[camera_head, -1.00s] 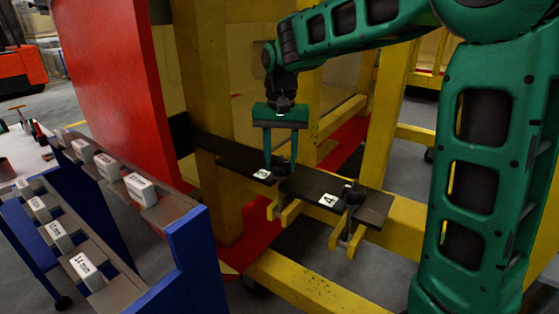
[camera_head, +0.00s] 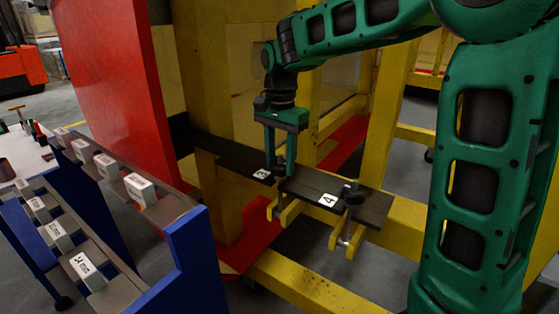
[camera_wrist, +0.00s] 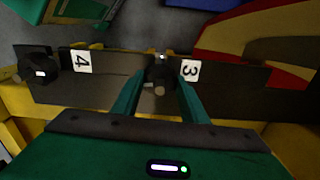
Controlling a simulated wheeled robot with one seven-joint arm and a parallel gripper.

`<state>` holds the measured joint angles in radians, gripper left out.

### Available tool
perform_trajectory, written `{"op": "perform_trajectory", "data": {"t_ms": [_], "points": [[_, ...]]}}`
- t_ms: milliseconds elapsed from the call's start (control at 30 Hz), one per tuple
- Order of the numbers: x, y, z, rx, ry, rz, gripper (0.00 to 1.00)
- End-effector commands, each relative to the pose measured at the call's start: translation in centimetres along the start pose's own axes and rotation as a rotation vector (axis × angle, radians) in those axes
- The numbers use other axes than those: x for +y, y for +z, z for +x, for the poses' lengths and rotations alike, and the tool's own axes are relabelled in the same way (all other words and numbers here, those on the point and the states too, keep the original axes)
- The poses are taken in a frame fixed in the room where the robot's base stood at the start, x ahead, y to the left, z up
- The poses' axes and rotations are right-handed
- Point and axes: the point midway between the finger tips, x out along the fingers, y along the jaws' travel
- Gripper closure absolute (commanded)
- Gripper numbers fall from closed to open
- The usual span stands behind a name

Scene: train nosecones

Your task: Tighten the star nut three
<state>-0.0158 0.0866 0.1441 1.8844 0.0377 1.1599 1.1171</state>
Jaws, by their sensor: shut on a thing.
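Star nut three is a small black knob (camera_wrist: 160,78) beside the label "3" (camera_wrist: 190,70) on a dark plate (camera_wrist: 120,92). My gripper (camera_wrist: 157,88) points down over it, with its green fingers on both sides, shut on the knob. In the head view my gripper (camera_head: 281,170) stands upright at the plate, and its fingers mostly hide the nut there. The label "3" (camera_head: 263,175) shows just left of the fingers. Star nut four (camera_head: 353,192) is a black knob to the right, near the label "4" (camera_head: 328,200); it also shows in the wrist view (camera_wrist: 36,69).
A yellow frame (camera_head: 214,120) with posts and beams surrounds the plate. A red panel (camera_head: 120,80) stands to the left. A blue rack (camera_head: 190,250) with several white labelled boxes (camera_head: 140,188) is at front left. Yellow forks (camera_head: 345,235) stick out below the plate.

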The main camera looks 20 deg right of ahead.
Motion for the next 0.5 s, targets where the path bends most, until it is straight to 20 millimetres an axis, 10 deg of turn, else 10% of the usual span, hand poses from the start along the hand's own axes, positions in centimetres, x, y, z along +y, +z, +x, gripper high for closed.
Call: {"op": "perform_trajectory", "data": {"t_ms": [333,400,500], "points": [[-0.44,0.24,-0.06,0.001,-0.009,-0.009,0.83],[-0.43,0.26,-0.05,0.001,-0.009,-0.009,0.49],[-0.33,0.2,-0.04,0.001,-0.007,-0.007,0.42]]}}
